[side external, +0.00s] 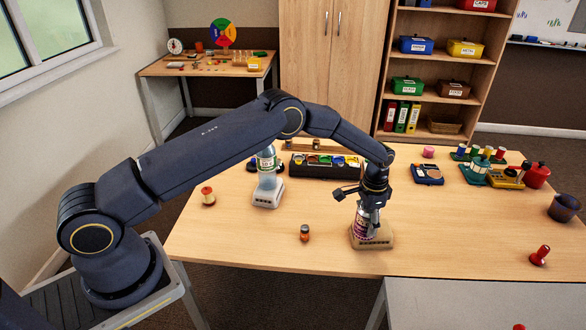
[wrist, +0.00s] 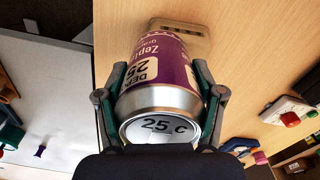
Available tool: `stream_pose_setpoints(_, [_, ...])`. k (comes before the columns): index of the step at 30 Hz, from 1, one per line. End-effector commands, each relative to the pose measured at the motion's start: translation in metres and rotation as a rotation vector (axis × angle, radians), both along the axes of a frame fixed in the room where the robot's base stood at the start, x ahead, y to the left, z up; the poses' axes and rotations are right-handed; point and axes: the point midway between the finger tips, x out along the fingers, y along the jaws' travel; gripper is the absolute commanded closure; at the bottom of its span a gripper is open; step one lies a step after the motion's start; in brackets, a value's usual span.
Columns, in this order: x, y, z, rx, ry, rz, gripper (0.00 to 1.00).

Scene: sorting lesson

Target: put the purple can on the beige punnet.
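The purple can (side external: 361,224) has a silver rim and white lettering. My gripper (side external: 369,208) is shut on it from above, near the front edge of the table. In the wrist view the can (wrist: 174,62) lies between the two fingers of my gripper (wrist: 157,82), its silver end marked "25 c" facing the camera. The beige punnet (side external: 383,240) is directly below the can, and part of it shows beyond the can in the wrist view (wrist: 198,38). The can hides part of the punnet; whether its base touches the punnet I cannot tell.
A small brown jar (side external: 305,233) and a red-topped spool (side external: 208,196) are nearby. A black organiser (side external: 326,167) is behind; a blue device (side external: 428,174) is right of it. Bare table lies right of the punnet.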

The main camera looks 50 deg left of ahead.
Motion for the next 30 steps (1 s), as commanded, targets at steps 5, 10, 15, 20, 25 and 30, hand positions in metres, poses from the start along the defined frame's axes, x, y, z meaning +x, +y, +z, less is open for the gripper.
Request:
stream_pose_setpoints(5, [0.000,0.000,0.000,0.000,0.000,0.000,0.12])
stream_pose_setpoints(10, [0.000,0.000,0.000,0.000,0.000,0.000,0.08])
stream_pose_setpoints(15, [0.000,0.000,0.001,0.000,0.000,0.000,0.08])
stream_pose_setpoints(20, [0.001,0.000,0.016,0.000,-0.003,0.000,0.08])
stream_pose_setpoints(25, [0.001,0.000,0.052,-0.001,-0.004,0.000,0.08])
stream_pose_setpoints(30, [0.001,0.000,0.090,0.000,-0.003,0.000,0.08])
